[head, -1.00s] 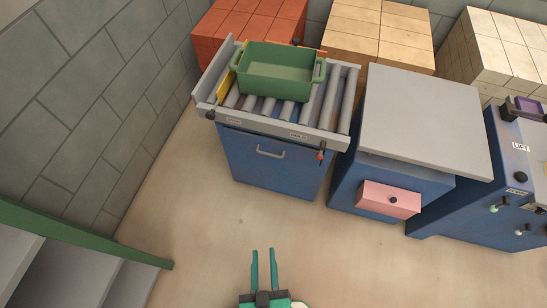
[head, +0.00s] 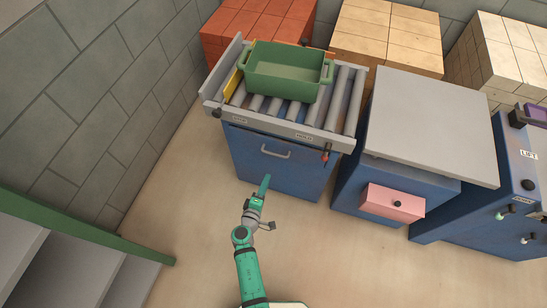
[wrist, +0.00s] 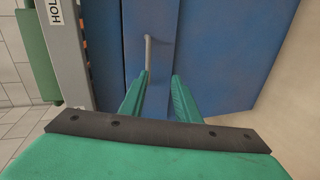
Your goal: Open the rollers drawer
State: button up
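The rollers drawer is the blue front (head: 247,165) below the grey roller table, with a grey bar handle (head: 276,152). It looks shut. In the wrist view the handle (wrist: 148,52) stands upright in the picture against the blue face (wrist: 200,40). My gripper (head: 266,179) is in front of the drawer, just below the handle in the head view. In the wrist view my gripper (wrist: 161,77) has its two green fingers apart with nothing between them. The left fingertip lines up with the handle's near end; I cannot tell whether they touch.
A green bin (head: 287,75) sits on the rollers (head: 345,95). A red-tipped knob (head: 326,156) hangs at the table's right corner. To the right is a grey-topped blue cabinet (head: 430,125) with a pink drawer (head: 391,203) sticking out. A green-edged grey unit (head: 100,240) stands lower left.

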jog(key=w+d, duration=0.3)
jog(key=w, duration=1)
jog(key=shift+d+f+n+t, duration=0.15)
jog(key=shift+f+n+t, duration=0.15)
jog(key=shift+f+n, duration=0.15)
jog(key=shift+c, duration=0.2)
grip_shut()
